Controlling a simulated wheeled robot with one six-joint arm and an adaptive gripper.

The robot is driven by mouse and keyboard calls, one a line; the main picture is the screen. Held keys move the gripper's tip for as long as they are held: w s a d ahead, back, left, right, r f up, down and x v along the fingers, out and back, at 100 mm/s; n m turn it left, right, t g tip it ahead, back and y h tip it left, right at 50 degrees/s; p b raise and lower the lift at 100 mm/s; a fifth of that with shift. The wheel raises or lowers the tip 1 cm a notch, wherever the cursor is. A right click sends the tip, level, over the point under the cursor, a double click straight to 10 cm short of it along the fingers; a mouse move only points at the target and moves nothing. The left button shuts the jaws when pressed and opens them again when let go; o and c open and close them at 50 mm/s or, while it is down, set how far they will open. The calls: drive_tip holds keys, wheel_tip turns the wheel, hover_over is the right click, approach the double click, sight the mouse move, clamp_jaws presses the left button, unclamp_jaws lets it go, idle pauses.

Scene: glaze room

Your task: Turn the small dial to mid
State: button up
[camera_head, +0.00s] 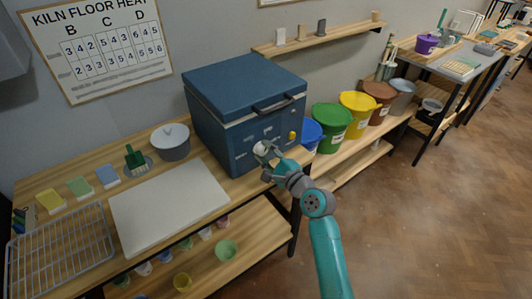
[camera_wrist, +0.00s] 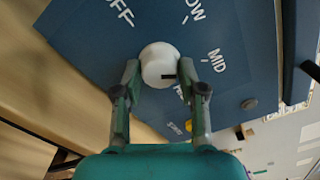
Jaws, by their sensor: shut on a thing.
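The white dial (camera_wrist: 160,58) is on the blue front of the kiln (camera_head: 245,108), with OFF, LOW and MID printed around it. A further label below MID is partly hidden by a finger. A short dark mark lies on the dial's lower right part in the wrist view; which label it points to is hard to tell. My gripper (camera_wrist: 160,76) is shut on the dial, one finger on each side. In the head view my gripper (camera_head: 266,154) is at the kiln front and partly covers the dial (camera_head: 259,148).
A yellow knob (camera_head: 292,135) is on the kiln front, right of my gripper. A grey round button (camera_wrist: 249,104) is near the fingers. A white board (camera_head: 170,205) and a lidded pot (camera_head: 171,143) are left on the bench. Coloured buckets, including green (camera_head: 332,121), stand right.

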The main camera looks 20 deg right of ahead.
drive_tip(key=shift+w+r, duration=0.1)
drive_tip(key=shift+r, duration=0.15)
drive_tip(key=o, duration=0.9)
drive_tip(key=shift+c, duration=0.2)
drive_tip(key=shift+o, duration=1.1)
drive_tip(key=shift+f, duration=0.15)
drive_tip(key=v, duration=1.2)
